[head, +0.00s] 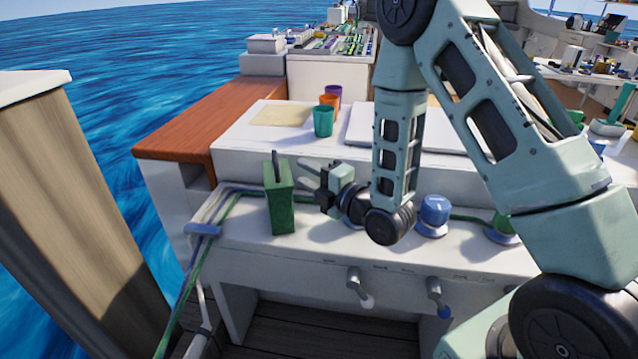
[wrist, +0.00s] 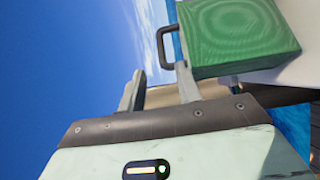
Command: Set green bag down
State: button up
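The green bag (head: 280,205) is a box-like block with a dark handle on top. In the head view it stands upright at the left part of the white ledge, and its base appears to rest on it. My gripper (head: 308,174) is just right of the bag, its fingers spread and pointing left. In the wrist view the fingers of my gripper (wrist: 160,72) are apart with nothing between them. The bag (wrist: 240,35) is at the upper right there, its handle beside the right fingertip. I cannot tell whether they touch.
The white ledge (head: 330,255) has a blue knob (head: 434,212) to the right and levers on its front. Green and grey hoses (head: 215,215) run at its left. Green, orange and purple cups (head: 323,121) stand on the raised surface behind. Water lies beyond the left edge.

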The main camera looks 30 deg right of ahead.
jog(key=s+a+m+g+h, duration=0.2)
jog(key=s+a+m+g, duration=0.5)
jog(key=s+a+g, duration=0.25)
jog(key=s+r+m+g+h, duration=0.2)
jog(key=s+m+g, duration=0.1)
jog(key=s, duration=0.8)
jog(key=s+a+r+m+g+h, duration=0.1)
jog(key=s+m+g, duration=0.3)
jog(key=s, duration=0.7)
jog(key=shift+r+m+h, duration=0.4)
jog(key=shift+r+h, duration=0.1)
jog(key=shift+r, duration=0.25)
jog(key=shift+g, duration=0.25)
notch_tip(320, 180, up, 12)
jog(key=p, duration=1.2)
jog(key=shift+r, duration=0.25)
